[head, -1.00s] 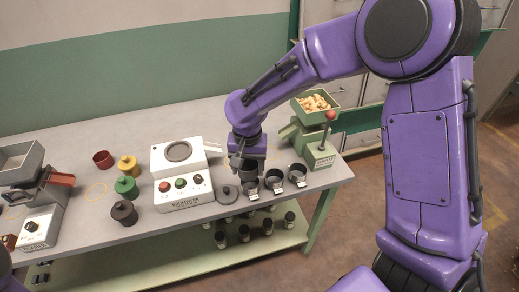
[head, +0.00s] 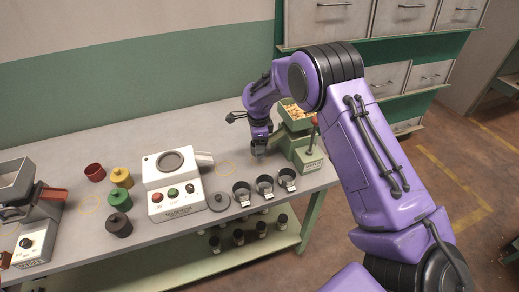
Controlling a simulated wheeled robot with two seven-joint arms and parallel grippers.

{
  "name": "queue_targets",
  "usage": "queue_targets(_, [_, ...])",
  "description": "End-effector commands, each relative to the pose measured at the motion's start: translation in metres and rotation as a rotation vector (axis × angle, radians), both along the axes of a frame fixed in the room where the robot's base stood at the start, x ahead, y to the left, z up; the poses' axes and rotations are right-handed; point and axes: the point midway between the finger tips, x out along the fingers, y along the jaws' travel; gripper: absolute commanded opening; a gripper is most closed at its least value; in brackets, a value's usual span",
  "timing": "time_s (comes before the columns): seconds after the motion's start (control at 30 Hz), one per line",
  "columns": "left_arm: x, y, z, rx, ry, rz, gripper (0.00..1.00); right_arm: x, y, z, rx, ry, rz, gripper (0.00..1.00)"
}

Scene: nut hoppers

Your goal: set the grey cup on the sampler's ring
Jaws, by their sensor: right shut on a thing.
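My right gripper (head: 259,147) is shut at the back right of the bench, just left of the green hopper with the red-knobbed lever (head: 308,155). It holds a small grey thing, which I take to be the grey cup (head: 258,156); it is mostly hidden by the jaws, and whether it touches the bench I cannot tell. A white machine with a round dark plate (head: 170,162) stands to the left. I cannot tell which ring is the sampler's. My left gripper is not in view.
Red (head: 95,172), yellow (head: 120,178), green (head: 118,200) and dark (head: 118,225) pots stand left. Small dark jars (head: 238,237) stand on the lower shelf.

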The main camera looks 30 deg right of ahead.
Motion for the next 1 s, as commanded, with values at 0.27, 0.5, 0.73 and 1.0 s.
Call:
queue_targets(0.27, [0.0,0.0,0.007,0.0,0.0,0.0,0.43,0.018,-0.016,-0.029,0.0,0.001,0.001,0.35])
queue_targets(0.5, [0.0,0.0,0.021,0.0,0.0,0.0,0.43,0.018,-0.015,-0.058,0.0,-0.001,0.003,0.35])
queue_targets(0.73, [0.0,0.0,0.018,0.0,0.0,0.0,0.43,0.018,-0.015,-0.06,0.0,-0.001,0.003,0.34])
queue_targets(1.0, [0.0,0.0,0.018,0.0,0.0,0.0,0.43,0.018,-0.015,-0.061,0.0,-0.002,0.003,0.9])
